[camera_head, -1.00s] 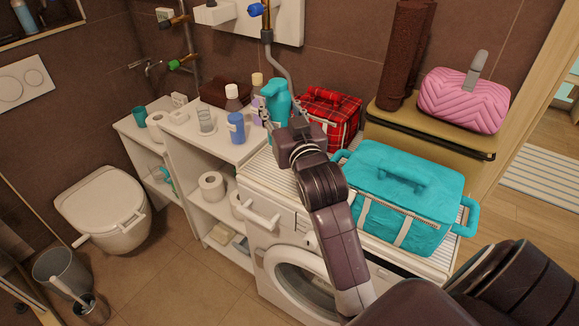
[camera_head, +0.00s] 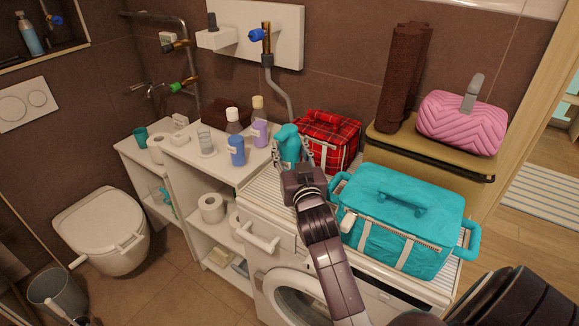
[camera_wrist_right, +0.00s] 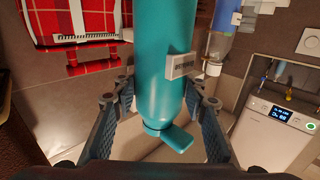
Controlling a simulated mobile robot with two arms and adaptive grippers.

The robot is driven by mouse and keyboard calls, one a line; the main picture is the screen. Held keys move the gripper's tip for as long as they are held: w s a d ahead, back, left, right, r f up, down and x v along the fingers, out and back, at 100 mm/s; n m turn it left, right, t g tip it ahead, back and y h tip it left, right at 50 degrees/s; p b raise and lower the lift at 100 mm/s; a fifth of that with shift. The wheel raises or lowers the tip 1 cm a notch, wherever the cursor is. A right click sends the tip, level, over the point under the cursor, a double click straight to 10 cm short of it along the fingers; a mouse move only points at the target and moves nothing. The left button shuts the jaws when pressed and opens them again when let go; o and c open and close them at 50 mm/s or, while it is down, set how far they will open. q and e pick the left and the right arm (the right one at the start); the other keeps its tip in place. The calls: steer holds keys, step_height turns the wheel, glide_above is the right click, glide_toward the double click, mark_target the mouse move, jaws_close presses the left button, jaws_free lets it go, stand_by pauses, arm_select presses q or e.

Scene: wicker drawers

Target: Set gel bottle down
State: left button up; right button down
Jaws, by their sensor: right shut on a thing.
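The gel bottle is a teal pump bottle (camera_head: 289,143). My right gripper (camera_head: 297,170) is shut on it, above the back left of the ribbed washing machine top (camera_head: 272,183). The bottle looks about upright, left of the red plaid bag (camera_head: 328,142). My gripper hides its lower part in the head view, so I cannot tell whether its base touches the top. In the right wrist view, the bottle (camera_wrist_right: 164,50) fills the space between both fingers, its pump head toward the bottom of the picture. My left gripper is not in view.
A turquoise basket (camera_head: 403,222) stands right of my right gripper on the machine. On the white shelf left of it stand a blue-labelled bottle (camera_head: 236,150), a purple bottle (camera_head: 260,130) and a glass (camera_head: 206,143). A narrow strip of ribbed top shows free along the left.

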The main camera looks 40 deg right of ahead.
mark_target(289, 165)
steer(key=shift+f, duration=2.65)
steer(key=shift+f, duration=0.15)
steer(key=c, duration=1.5)
jaws_free()
steer(key=shift+o, duration=0.2)
